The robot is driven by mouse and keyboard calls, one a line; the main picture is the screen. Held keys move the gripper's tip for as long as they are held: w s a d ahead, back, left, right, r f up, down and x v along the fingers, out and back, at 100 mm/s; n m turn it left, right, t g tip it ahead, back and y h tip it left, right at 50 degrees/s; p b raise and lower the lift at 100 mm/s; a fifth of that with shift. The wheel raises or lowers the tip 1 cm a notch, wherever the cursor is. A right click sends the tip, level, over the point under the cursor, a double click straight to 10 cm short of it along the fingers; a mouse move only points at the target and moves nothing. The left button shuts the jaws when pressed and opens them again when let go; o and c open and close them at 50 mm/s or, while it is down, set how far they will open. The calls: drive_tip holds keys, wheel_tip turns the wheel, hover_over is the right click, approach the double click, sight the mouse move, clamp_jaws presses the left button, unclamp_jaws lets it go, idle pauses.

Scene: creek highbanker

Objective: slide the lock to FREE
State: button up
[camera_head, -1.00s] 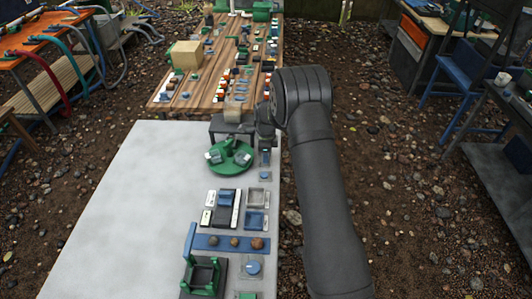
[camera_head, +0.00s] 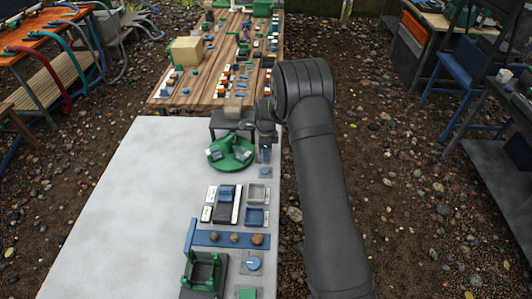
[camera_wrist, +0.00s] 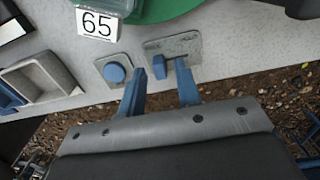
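The lock is probably the small blue tab (camera_wrist: 159,67) on a slotted grey plate (camera_wrist: 185,45) in the wrist view. No FREE marking is legible there. My gripper (camera_wrist: 160,72) has its two blue fingers apart, one on each side of the tab in the picture. I see no clear contact between fingers and tab, and their height above it is hard to judge. In the head view my gripper (camera_head: 265,142) is over the table's right edge, beside the green turntable (camera_head: 231,152). My wrist partly hides the lock plate there.
A round blue button (camera_wrist: 114,73) on a grey plate is just left of my fingers. Grey and blue trays (camera_head: 257,193) lie nearer. The left of the grey table (camera_head: 120,220) is clear; gravel lies right.

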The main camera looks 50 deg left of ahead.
drive_tip(key=shift+r, duration=3.25)
